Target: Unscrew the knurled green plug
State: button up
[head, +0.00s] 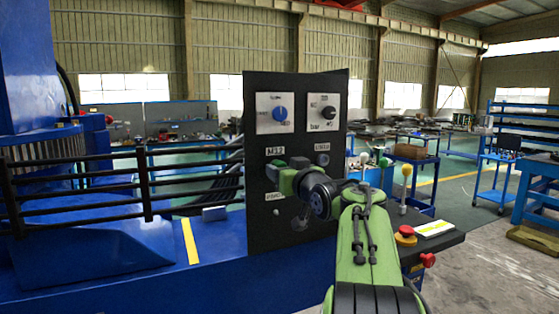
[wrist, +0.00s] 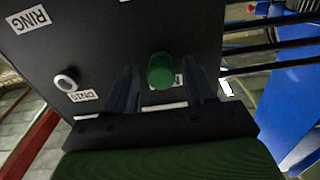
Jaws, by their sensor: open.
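The green plug (wrist: 160,71) shows in the wrist view as a short round green knob standing out from the black panel (wrist: 110,45). My gripper (wrist: 160,84) is open, with one dark finger on each side of the plug. Gaps show between the plug and both fingers, so it is not gripped. I cannot tell how far along the plug the fingertips reach. In the head view my green arm reaches to the left part of the panel (head: 334,120) and covers much of that area; I cannot make out the plug for certain there.
Black rails (head: 120,180) run left of the panel. A red button (head: 406,232) and a lever (head: 405,185) stand at right.

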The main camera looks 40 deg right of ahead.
jog(key=m+p, duration=0.8)
jog(key=m, duration=1)
jog(key=shift+p, duration=0.4)
jog(key=shift+r, duration=0.1)
grip_shut()
